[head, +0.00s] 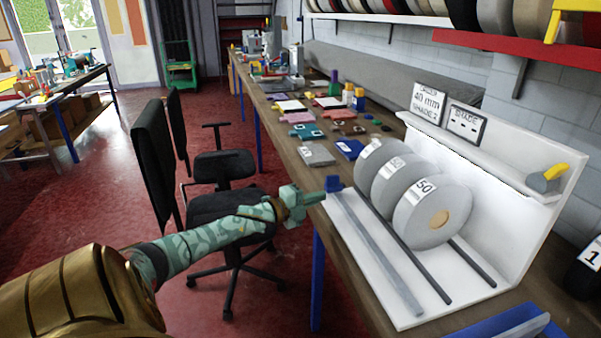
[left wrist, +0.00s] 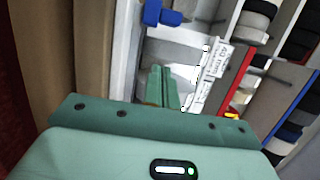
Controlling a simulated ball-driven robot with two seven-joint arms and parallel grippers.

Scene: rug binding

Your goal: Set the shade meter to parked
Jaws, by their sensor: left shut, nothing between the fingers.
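A panel marked "SHADE" (head: 466,123) with dashes on its face stands on the white rack's ledge. A blue block (head: 333,184) sits at the far end of a pale grey rail (head: 375,250) along the front of the rack; I cannot tell whether this block is the shade meter. A blue piece also shows at the top of the left wrist view (left wrist: 160,12). My left gripper (head: 321,198) is shut and empty, its tips close to the blue block; whether they touch it is unclear. Its green fingers show in the left wrist view (left wrist: 162,86). My right gripper is out of view.
The white rack (head: 510,232) holds several grey rolls (head: 432,212) on dark rods. A card reading "40 mm" (head: 428,103) stands beside the panel. A grey tool with a yellow handle (head: 545,180) rests on the ledge at right. A black chair (head: 225,190) stands left of the bench.

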